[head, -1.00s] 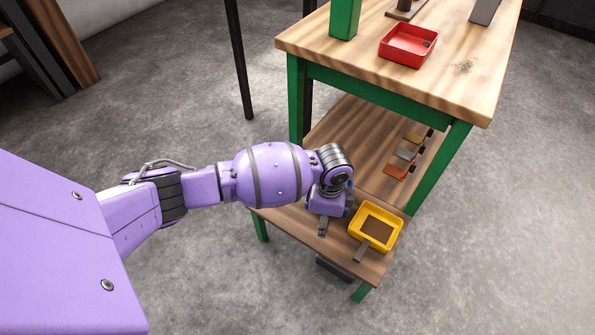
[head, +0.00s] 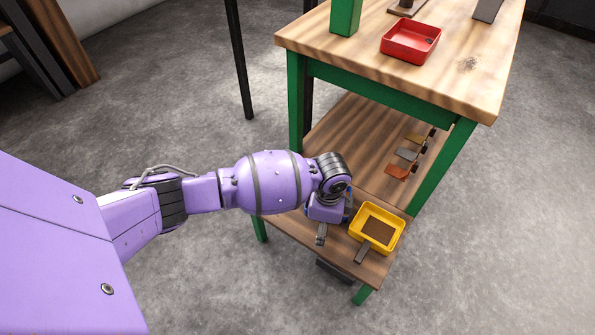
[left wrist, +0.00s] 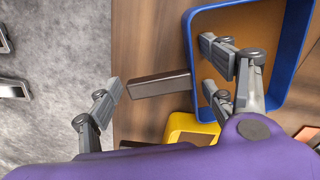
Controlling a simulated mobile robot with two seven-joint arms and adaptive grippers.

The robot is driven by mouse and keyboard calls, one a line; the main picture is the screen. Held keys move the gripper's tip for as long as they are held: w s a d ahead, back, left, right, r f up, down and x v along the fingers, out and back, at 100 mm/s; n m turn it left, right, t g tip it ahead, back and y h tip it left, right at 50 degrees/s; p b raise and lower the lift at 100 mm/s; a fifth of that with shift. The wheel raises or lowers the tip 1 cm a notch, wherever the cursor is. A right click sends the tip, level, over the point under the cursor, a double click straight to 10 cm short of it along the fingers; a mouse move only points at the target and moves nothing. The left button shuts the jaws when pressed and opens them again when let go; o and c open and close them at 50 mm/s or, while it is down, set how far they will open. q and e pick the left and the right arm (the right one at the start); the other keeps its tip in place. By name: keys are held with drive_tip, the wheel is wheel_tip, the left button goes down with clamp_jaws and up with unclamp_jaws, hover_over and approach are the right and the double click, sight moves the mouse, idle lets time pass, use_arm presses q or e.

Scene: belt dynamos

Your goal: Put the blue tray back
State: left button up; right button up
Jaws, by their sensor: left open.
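The blue tray (left wrist: 188,45) has a brown inside and a dark handle (left wrist: 160,85) that sticks out to the left in the left wrist view. In the head view my gripper mostly hides the tray; only bits of blue show beside it, on the lower shelf (head: 285,222) of the bench. My left gripper (left wrist: 162,82) is open above the tray, with the handle between its spread fingers. I cannot tell whether the fingers touch it. In the head view this gripper (head: 321,233) points down. My right gripper is not in view.
A yellow tray (head: 398,237) with a handle stands close to the right of my gripper on the lower shelf. Several small tags (head: 404,153) lie farther back there. A red tray (head: 410,55) stands on the bench top (head: 330,52). A green leg (head: 440,168) rises at the right.

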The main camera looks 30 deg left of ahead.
use_arm(q)
wheel_tip(320, 180, up, 12)
drive_tip(key=p, duration=0.5)
drive_tip(key=shift+w+r, duration=0.15)
